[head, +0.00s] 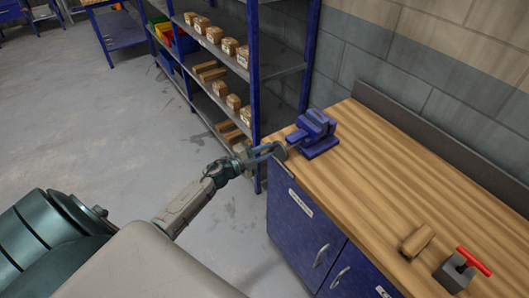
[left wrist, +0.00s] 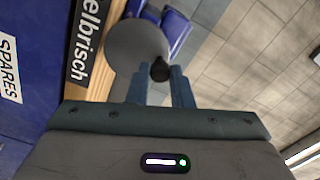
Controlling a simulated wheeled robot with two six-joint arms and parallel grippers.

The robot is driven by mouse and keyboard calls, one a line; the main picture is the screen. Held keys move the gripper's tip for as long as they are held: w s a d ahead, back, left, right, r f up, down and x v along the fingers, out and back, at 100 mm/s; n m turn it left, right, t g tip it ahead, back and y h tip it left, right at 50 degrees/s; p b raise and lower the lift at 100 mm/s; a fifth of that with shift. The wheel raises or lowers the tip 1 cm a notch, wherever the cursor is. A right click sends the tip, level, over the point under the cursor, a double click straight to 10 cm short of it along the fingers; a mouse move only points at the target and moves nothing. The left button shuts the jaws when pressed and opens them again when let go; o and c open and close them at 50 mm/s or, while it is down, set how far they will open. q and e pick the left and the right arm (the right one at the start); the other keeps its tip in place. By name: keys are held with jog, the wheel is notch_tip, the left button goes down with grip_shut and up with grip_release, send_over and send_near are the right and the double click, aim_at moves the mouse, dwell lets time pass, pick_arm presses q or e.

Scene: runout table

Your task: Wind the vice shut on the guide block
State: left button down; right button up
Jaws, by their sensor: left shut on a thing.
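The blue vice (head: 318,140) stands on the near left corner of the wooden bench, and part of it shows in the left wrist view (left wrist: 179,28). Its grey round handwheel (head: 280,153) faces my left arm and shows large in the left wrist view (left wrist: 134,48). A dark crank knob (left wrist: 160,70) stands out from the wheel's rim. My left gripper (head: 272,150) is shut on this knob, its fingers on either side. I cannot make out a guide block between the jaws. My right gripper is not in view.
The wooden bench (head: 390,175) has blue cabinets below. A wooden block (head: 416,241) and a grey block with a red T-handle (head: 455,274) lie at its near right. A blue shelf rack (head: 255,80) with boxes stands behind my left gripper. The bench middle is clear.

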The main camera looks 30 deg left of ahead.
pick_arm(q)
jog(key=c, duration=1.4)
grip_release()
jog(key=shift+p, duration=0.3)
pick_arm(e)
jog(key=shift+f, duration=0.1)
pick_arm(q)
jog(key=b+v, duration=0.1)
jog(key=v, duration=0.6)
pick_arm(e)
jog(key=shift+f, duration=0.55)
